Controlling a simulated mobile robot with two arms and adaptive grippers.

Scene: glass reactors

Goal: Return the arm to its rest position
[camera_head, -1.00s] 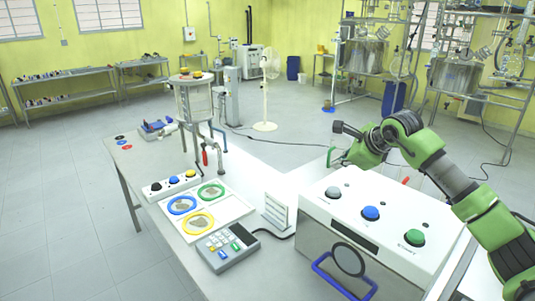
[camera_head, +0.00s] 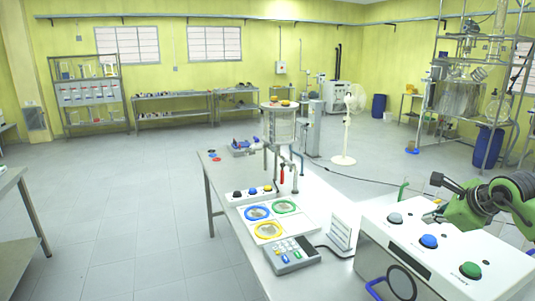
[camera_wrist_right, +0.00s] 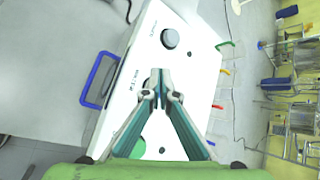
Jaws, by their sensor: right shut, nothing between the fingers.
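My right arm (camera_head: 500,196) is green and dark grey and comes in at the right edge of the head view. Its gripper (camera_head: 432,214) is over the white box, partly hidden by the wrist. In the wrist view the right gripper (camera_wrist_right: 158,82) has its two fingers together at the tips, with nothing between them. The white box (camera_head: 455,232) lies below the fingers and fills the middle of the wrist view (camera_wrist_right: 195,65). My left gripper is in neither view.
The box has grey, blue (camera_head: 428,241) and green (camera_head: 468,270) knobs and a blue handle (camera_wrist_right: 98,80). Beside it are a white rack (camera_head: 340,236), a keypad device (camera_head: 292,254) and a tray with coloured rings (camera_head: 268,230). A jacketed vessel (camera_head: 281,127) stands behind.

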